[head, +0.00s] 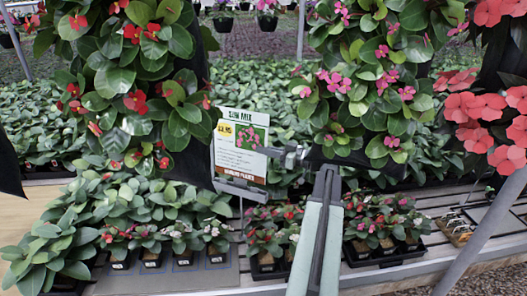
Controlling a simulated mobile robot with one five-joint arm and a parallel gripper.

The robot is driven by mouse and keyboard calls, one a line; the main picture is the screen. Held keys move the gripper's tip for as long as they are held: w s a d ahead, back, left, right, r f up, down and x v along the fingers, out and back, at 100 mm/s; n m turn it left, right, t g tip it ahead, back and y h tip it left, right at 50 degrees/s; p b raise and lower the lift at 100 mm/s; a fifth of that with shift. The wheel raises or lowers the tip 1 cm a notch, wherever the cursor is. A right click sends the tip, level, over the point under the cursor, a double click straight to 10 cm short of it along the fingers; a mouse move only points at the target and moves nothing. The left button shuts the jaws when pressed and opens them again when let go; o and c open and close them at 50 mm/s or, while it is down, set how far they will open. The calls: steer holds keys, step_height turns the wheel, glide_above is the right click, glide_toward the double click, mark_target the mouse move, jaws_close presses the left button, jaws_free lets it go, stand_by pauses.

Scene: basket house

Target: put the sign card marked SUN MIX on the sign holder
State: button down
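The sign card (240,145) marked SUN MIX is upright and tilted slightly, with a yellow price patch and a flower picture. The sign holder (241,191) is a small grey plate on a thin stem, right at the card's bottom edge. The card's lower edge overlaps the holder in the picture; I cannot tell whether it is seated in it. My gripper (266,151) comes from the right and appears shut on the card's right edge. The fingertips are small, and the exact contact is hard to see.
Hanging baskets with red flowers (135,70) and pink flowers (375,85) flank the card closely. Potted seedlings in black trays stand on the slatted bench (400,272) below and around the holder. A slanted grey post (485,235) is at right.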

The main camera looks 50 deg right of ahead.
mark_target(263, 170)
steer(key=shift+f, duration=0.1)
steer(key=shift+s+a+f+b, duration=0.1)
steer(key=shift+a+f+b, duration=0.05)
steer(key=shift+f+b, duration=0.7)
steer(key=shift+a+f+b, duration=0.1)
steer(key=shift+f+b, duration=0.6)
steer(key=shift+b, duration=0.15)
steer(key=shift+a+f+b, duration=0.2)
steer(key=shift+f+b, duration=1.35)
steer(key=c, duration=1.5)
jaws_free()
steer(key=shift+c, duration=0.2)
steer(key=shift+s, duration=0.1)
